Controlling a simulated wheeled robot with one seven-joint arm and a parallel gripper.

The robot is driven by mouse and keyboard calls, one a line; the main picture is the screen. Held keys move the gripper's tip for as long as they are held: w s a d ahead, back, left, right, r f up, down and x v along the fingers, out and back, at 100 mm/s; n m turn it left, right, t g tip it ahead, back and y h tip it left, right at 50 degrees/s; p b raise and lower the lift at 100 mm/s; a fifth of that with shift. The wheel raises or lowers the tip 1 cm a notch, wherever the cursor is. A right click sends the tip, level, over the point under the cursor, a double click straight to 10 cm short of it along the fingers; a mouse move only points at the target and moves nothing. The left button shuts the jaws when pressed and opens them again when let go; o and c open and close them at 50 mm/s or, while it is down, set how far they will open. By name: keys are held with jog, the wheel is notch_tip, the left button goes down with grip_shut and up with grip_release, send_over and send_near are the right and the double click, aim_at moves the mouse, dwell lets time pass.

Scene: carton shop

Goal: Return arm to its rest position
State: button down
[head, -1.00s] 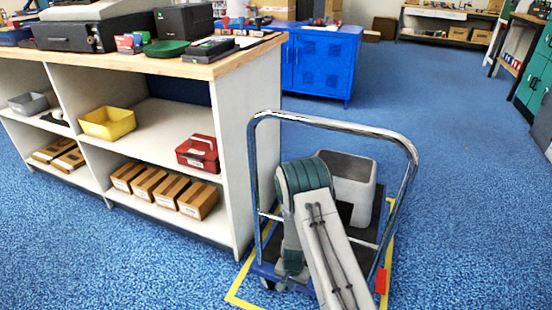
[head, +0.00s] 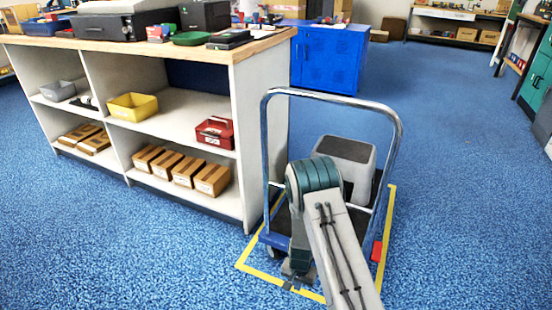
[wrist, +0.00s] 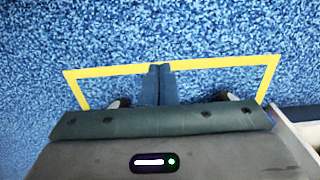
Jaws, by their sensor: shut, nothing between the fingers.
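My arm reaches forward and down in front of the platform cart in the head view. My gripper (head: 291,284) hangs low, near the cart's front edge and the yellow floor outline, and is partly hidden by my arm. In the wrist view its two fingers (wrist: 160,70) are together and hold nothing. They appear over the front line of the yellow floor outline (wrist: 220,63), with blue carpet beyond.
The cart (head: 385,120) has a chrome handle and carries a grey step stool (head: 345,150). It stands inside the yellow outline. A shelf unit (head: 245,130) with a red box (head: 216,133) stands close on the left. Open blue carpet (head: 460,190) lies to the right.

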notch_tip(320, 180, up, 42)
jog(key=s+d+n+t+y+p, duration=0.1)
jog(key=d+n+p, duration=0.1)
jog(key=p, duration=1.3)
jog(key=s+d+r+n+p, duration=0.1)
jog(key=s+r+p, duration=0.4)
jog(key=r, duration=0.6)
jog(key=s+d+r+t+p, duration=0.1)
jog(key=s+r+p, duration=0.5)
jog(key=r, duration=0.6)
jog(key=s+d+r+n+h+p, duration=0.1)
jog(key=s+d+r+p, duration=0.2)
jog(key=s+r, duration=0.6)
notch_tip(320, 180, up, 2)
jog(key=p, duration=0.2)
jog(key=shift+d+r+n+t+p, duration=0.25)
jog(key=shift+n+t+p, duration=0.05)
jog(key=shift+t+p, duration=0.1)
jog(key=shift+w+d, duration=0.1)
